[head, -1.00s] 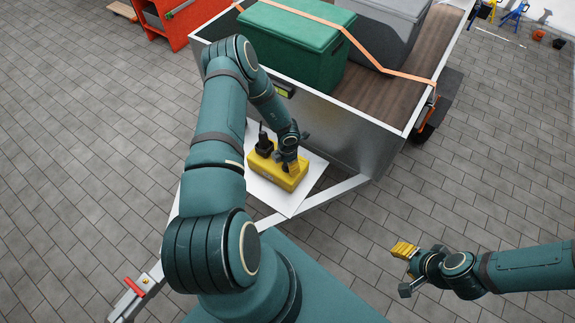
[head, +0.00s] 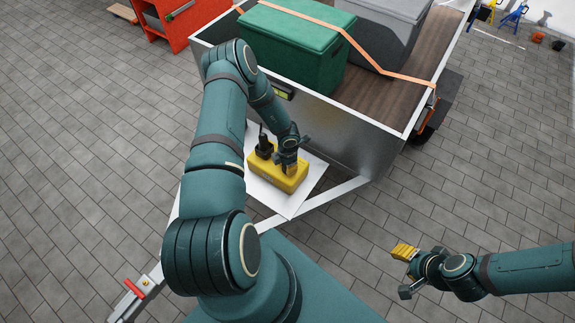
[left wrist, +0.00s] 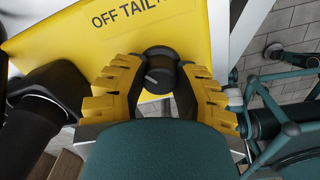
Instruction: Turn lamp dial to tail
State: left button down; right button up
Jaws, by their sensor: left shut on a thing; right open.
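The yellow lamp box (head: 262,176) sits on a white board in front of the trailer. In the left wrist view its yellow face (left wrist: 60,30) carries the letters "OFF TAIL", with the rest of the lettering cut off. The black dial (left wrist: 160,72) has a pale pointer line on it. My left gripper (head: 290,166) reaches down onto the box; in the left wrist view its yellow ridged fingers (left wrist: 158,88) are shut on the dial from both sides. My right gripper (head: 402,270) is open and empty, well off to the right above the paving.
The white board (head: 312,180) lies over the trailer's drawbar. The metal trailer wall (head: 340,130) rises just behind the box, with a green crate (head: 290,45) inside. A black part (left wrist: 45,95) stands close beside the left gripper.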

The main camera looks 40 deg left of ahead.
pick_arm(q)
jog(key=m, duration=0.3)
jog(key=shift+m+p, duration=0.3)
jog(key=shift+p, duration=0.05)
jog(key=shift+m, duration=1.6)
jog(key=c, duration=0.6)
grip_release()
notch_tip(320, 180, up, 12)
